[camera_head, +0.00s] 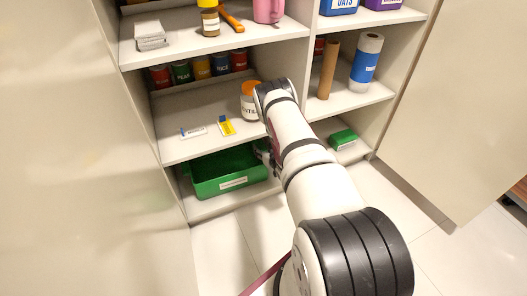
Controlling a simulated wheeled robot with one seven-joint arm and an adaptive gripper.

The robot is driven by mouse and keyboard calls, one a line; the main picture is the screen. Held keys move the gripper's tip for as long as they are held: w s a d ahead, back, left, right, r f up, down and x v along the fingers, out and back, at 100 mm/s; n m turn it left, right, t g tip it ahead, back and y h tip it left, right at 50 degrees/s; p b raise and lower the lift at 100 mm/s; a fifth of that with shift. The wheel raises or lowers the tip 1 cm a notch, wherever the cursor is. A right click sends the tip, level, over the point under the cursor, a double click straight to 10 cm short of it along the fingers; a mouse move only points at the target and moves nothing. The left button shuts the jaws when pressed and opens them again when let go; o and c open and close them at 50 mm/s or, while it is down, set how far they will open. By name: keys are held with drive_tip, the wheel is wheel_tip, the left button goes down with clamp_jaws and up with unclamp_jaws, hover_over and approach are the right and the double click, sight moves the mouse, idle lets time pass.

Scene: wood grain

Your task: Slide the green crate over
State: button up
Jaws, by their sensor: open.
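The green crate (207,187) stands on the bottom left shelf (205,211) of the cupboard. It is an open-topped bin with a white label on its front. My gripper (266,158) is at the right end of the crate, largely hidden behind my own arm. The jaws are open. I cannot tell whether they touch the crate. The crate's right end is partly covered by the gripper.
A jar with an orange lid (249,102) stands on the shelf above, close to my arm. A divider (304,60) separates the right compartments. A small green box (343,139) sits bottom right. Bare tiled floor (235,255) lies in front.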

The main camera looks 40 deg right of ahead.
drive_tip(key=shift+x, duration=0.75)
clamp_jaws()
drive_tip(key=shift+s, duration=0.1)
